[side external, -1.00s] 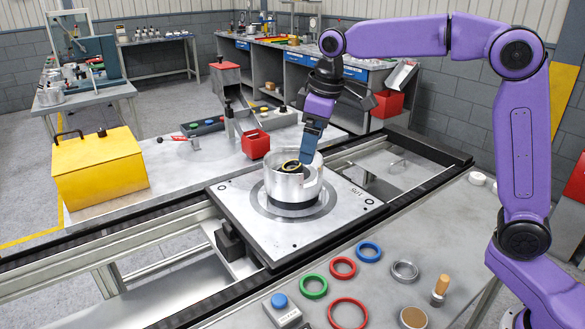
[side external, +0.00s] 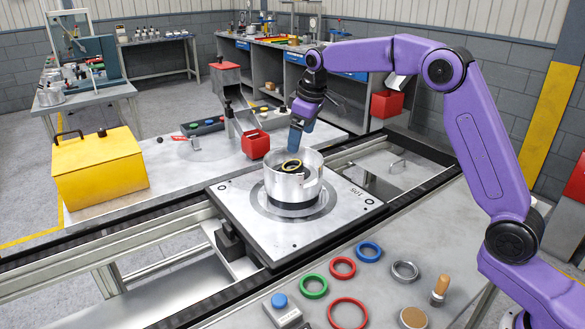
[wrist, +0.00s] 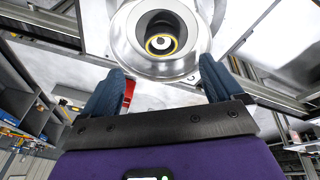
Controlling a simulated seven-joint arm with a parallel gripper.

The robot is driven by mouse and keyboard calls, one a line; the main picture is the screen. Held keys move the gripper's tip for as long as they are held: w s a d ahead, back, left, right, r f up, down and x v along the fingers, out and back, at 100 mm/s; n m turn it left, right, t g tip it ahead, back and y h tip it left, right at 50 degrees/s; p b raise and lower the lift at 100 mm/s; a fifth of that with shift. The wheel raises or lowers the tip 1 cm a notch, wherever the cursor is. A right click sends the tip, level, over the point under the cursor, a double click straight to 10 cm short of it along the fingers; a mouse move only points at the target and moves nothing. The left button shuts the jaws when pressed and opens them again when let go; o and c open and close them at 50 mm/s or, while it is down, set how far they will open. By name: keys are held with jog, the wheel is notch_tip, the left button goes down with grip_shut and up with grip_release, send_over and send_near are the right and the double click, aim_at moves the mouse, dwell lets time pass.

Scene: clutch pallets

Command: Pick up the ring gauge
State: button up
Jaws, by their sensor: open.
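A bare silver metal ring (side external: 405,271), which looks like the ring gauge, lies flat on the near bench, right of the coloured rings. My gripper (side external: 297,146) is far from it, above the silver clutch housing (side external: 282,187) on the square pallet (side external: 235,205). Its blue fingers are apart and empty. A black part with a yellow ring (side external: 292,165) sits inside the housing. In the wrist view my gripper (wrist: 161,68) is open, with the housing (wrist: 117,30) and the yellow-ringed part (wrist: 161,44) beyond the fingertips. The silver ring is not in the wrist view.
Red (side external: 342,268), blue (side external: 368,252) and green (side external: 314,286) rings lie near the silver ring. A wooden-handled tool (side external: 440,288) and a blue-button box (side external: 281,308) stand on the same bench.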

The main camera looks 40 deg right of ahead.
aim_at(292, 168)
jog(key=x, duration=0.9)
jog(key=shift+w+a+f, duration=0.25)
jog(key=shift+w+f, duration=0.05)
jog(key=c, duration=1.3)
jog(key=shift+c, duration=0.2)
jog(key=shift+r, duration=0.15)
